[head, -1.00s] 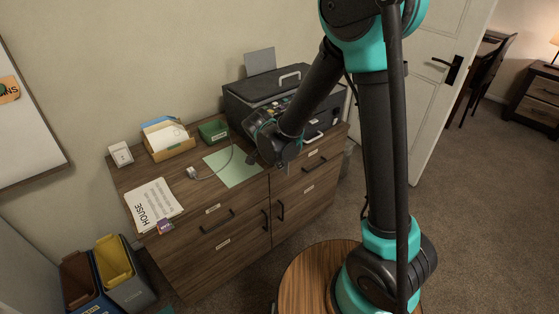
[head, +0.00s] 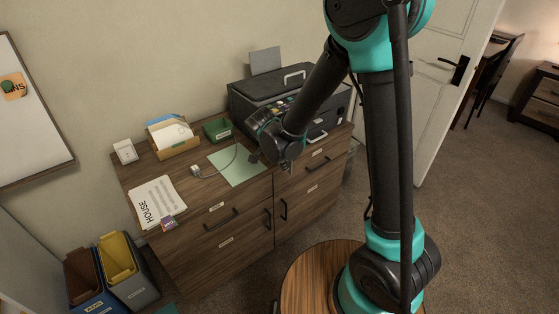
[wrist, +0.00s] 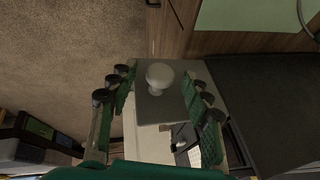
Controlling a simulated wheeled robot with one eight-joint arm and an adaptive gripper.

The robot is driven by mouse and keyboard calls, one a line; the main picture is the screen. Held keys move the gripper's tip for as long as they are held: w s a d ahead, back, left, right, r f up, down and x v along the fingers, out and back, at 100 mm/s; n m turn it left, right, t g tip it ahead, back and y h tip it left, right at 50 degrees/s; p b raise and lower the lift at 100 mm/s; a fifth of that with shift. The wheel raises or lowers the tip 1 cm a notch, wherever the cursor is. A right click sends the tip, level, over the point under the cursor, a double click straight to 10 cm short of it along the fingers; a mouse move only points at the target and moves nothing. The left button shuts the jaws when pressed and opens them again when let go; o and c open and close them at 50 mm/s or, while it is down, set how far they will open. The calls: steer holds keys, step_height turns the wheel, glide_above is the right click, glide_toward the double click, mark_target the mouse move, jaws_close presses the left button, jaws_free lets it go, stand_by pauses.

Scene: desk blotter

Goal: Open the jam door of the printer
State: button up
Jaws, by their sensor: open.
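The dark printer (head: 268,90) stands on the right end of the wooden cabinet, with a pale handle on top and another low on its front. My arm crosses in front of it and hides part of its front. In the wrist view my gripper (wrist: 160,78) is open, with fingers on both sides. A rounded white knob (wrist: 159,76) on a flat grey panel (wrist: 150,108) appears between them. I cannot tell for sure whether this panel is the jam door, or whether the fingers touch the knob. A dark surface, apparently the printer, fills the right of the wrist view.
The cabinet (head: 190,243) also bears a green mat (head: 232,172), a cable, a paper stack (head: 155,203), a card holder (head: 176,148) and a green box (head: 217,130). Bins (head: 125,270) stand at the left. A white room door (head: 432,110) is behind my arm.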

steer(key=v, duration=1.2)
steer(key=shift+d, duration=0.15)
steer(key=s+d+f+n+g, duration=0.1)
steer(key=s+d+n, duration=0.15)
steer(key=d, duration=0.65)
steer(key=s+d+f+n, duration=0.1)
steer(key=d+f+n, duration=0.15)
steer(key=d, duration=0.55)
steer(key=s+d+f+n+y, duration=0.1)
steer(key=s+d+n, duration=0.2)
steer(key=s+d, duration=0.1)
steer(key=s+d+f+n+y, duration=0.1)
steer(key=s+d+f+n, duration=0.1)
steer(key=s+d, duration=0.3)
steer(key=shift+d+f+n, duration=0.3)
steer(key=shift+d+n, duration=0.3)
steer(key=shift+d, duration=0.35)
